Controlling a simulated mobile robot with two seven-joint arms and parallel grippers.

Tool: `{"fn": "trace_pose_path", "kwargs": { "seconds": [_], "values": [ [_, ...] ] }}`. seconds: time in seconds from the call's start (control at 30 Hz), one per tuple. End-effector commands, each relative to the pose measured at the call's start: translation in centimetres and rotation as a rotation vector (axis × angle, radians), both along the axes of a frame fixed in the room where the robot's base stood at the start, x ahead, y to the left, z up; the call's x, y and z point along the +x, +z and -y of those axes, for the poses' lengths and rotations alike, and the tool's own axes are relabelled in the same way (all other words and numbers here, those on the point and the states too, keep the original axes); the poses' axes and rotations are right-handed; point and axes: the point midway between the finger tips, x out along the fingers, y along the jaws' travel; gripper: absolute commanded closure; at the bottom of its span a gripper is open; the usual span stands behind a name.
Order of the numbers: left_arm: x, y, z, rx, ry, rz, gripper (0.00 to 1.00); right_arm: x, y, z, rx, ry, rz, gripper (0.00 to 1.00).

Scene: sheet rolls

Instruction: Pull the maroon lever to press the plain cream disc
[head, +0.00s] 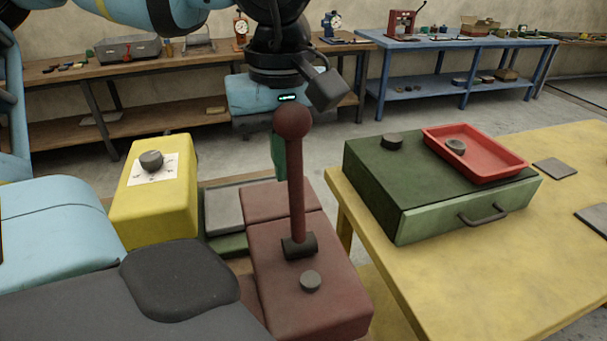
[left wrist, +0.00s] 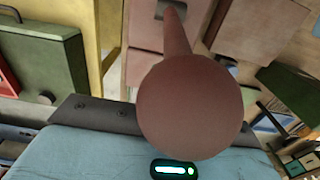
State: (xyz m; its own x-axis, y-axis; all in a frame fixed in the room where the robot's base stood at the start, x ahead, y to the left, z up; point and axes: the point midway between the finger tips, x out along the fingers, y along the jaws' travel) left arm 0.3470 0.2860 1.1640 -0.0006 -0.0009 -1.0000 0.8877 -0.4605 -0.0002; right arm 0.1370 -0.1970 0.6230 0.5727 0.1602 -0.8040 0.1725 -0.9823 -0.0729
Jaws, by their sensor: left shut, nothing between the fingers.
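The maroon lever stands upright in the head view, with a round ball (head: 292,121) on a thin stick (head: 296,190). Its dark pivot (head: 300,247) sits on a maroon housing (head: 268,263). My left gripper (head: 279,170) points down just behind the ball and stick, shut and empty. The lever partly hides its fingers, so I cannot tell whether they touch it. In the left wrist view the ball (left wrist: 190,107) is large and close, covering the fingers. I cannot make out a plain cream disc in either view. My right gripper is not in view.
A small grey knob (head: 311,281) sits on the housing. A yellow box (head: 155,215) with a dark knob stands left. On the yellow table (head: 450,280) at right are a green drawer box (head: 385,175) and a red tray (head: 510,165). Benches stand behind.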

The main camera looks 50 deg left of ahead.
Motion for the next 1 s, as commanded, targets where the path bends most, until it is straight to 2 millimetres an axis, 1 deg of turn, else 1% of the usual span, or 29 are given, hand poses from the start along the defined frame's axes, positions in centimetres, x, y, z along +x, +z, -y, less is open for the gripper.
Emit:
{"fn": "trace_pose_path", "kwargs": {
  "seconds": [0.2, 0.3, 0.57, 1.0],
  "values": [
    [0.8, 0.0, -1.4, -0.001, 0.001, 0.003, 1.0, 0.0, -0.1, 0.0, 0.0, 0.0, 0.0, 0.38],
    [0.9, 0.0, -1.8, 0.0, 0.002, 0.001, 1.0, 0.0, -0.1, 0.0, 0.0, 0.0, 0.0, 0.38],
    [1.0, 0.2, -2.0, 0.0, 0.001, 0.002, 1.0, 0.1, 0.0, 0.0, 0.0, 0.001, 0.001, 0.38],
    [1.3, 4.0, -2.5, 0.001, 0.001, 0.005, 1.0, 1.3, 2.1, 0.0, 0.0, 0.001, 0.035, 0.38]
  ]
}}
